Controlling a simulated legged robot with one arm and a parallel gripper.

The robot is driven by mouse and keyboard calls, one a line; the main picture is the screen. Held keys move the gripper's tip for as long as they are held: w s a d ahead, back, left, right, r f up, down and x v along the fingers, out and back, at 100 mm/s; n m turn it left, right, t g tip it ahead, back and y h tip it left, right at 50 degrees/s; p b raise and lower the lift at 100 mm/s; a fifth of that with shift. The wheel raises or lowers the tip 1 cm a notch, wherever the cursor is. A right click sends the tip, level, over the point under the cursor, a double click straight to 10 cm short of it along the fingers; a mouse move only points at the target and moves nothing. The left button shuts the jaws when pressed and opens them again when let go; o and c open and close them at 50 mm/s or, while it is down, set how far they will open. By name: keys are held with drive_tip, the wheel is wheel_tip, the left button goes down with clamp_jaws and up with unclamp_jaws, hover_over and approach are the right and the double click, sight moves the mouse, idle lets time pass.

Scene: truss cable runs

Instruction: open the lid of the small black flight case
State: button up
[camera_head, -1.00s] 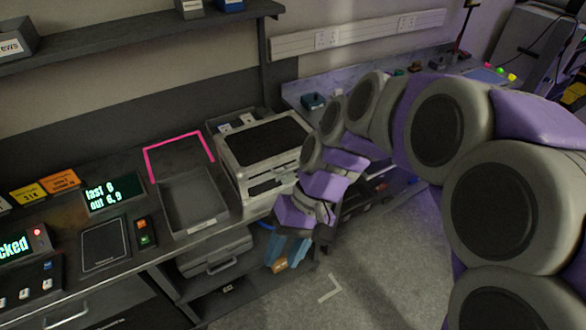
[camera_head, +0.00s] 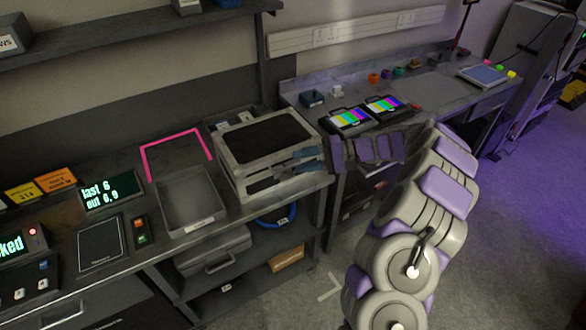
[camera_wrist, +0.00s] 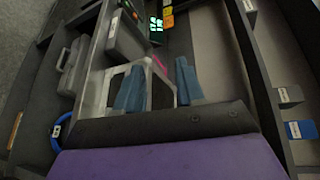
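The flight case (camera_head: 228,160) stands on the bench, a box with pale metal edges and a black top panel. Its lid looks closed and lies flat. In the wrist view, its pale edge (camera_wrist: 97,88) and dark top show between and beyond my fingers. My gripper (camera_head: 290,163) is at the front right of the case, with its two blue fingers pointing left toward it. In the wrist view, the fingers of my gripper (camera_wrist: 158,85) are spread apart with nothing held between them. I cannot tell whether a finger touches the case.
An empty grey tray (camera_head: 193,203) and a pink outline (camera_head: 148,165) lie left of the case. A grey case with a handle (camera_head: 215,255) and a blue cable coil (camera_head: 283,219) sit on the shelf below. Two colour-bar screens (camera_head: 347,119) are to the right.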

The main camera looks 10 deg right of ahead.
drive_tip(key=w+d+f+m+t, duration=0.3)
drive_tip(key=d+f+t, duration=0.2)
drive_tip(key=d+f, duration=0.75)
drive_tip(key=shift+h, duration=0.3)
drive_tip(key=b+x, duration=0.1)
drive_tip(key=x, duration=0.4)
drive_tip(key=b+x, duration=0.1)
drive_tip(key=x, duration=0.4)
drive_tip(key=w+r+b+x, duration=0.1)
drive_tip(key=x, duration=0.4)
drive_tip(key=shift+w, duration=0.25)
clamp_jaws()
